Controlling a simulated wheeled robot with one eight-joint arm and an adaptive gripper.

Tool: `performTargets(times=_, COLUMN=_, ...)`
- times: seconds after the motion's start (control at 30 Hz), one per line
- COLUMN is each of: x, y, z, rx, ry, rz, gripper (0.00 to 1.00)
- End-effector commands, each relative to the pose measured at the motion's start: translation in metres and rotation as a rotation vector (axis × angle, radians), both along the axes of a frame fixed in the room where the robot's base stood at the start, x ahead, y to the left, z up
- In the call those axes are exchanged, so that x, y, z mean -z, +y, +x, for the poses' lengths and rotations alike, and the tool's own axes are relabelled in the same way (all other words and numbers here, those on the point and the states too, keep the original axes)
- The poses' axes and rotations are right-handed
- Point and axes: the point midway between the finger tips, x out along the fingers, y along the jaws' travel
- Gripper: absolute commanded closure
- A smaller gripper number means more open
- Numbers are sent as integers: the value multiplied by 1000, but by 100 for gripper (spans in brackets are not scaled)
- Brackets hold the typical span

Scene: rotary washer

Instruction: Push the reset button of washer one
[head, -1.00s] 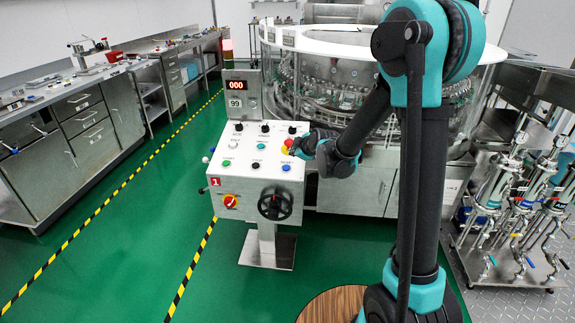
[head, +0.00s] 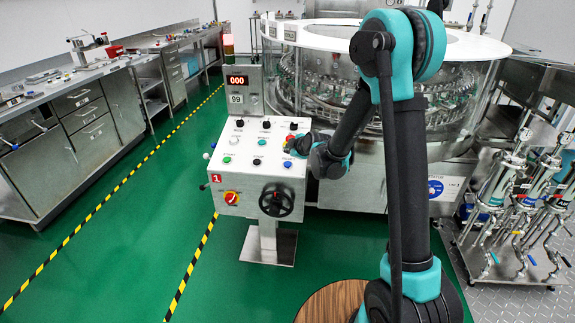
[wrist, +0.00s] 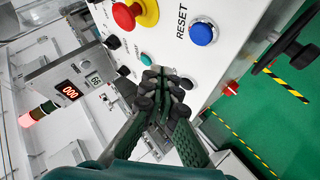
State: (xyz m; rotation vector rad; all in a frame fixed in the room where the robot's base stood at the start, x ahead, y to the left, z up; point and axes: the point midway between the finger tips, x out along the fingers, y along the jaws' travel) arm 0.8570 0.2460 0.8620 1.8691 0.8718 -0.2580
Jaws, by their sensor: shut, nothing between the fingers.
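The control panel of washer one (head: 240,180), a white sloped box with a red "1" label, stands on a pedestal at the centre of the head view. Its blue reset button (head: 287,164) is near the panel's right side. In the wrist view the blue button (wrist: 203,32) lies beside the word "RESET", above and right of my fingertips. My gripper (wrist: 163,88) is shut and empty, over the panel and apart from the blue button in the picture. In the head view my gripper (head: 293,149) is just above the blue button; its exact height is unclear.
A black handwheel (head: 277,200) and a red rotary switch (head: 231,198) are on the panel front. The glass-walled washer (head: 375,90) stands behind. Green floor is clear at left.

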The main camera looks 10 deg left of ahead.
Motion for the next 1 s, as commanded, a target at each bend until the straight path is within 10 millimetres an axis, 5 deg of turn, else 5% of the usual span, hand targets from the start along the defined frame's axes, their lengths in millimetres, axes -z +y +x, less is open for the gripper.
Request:
performTargets(times=0.4, x=48, y=-1, z=13, rx=1, ry=0, rz=1, gripper=100)
performTargets(times=1.0, x=56, y=-1, z=15, rx=0, ry=0, rz=0, gripper=100)
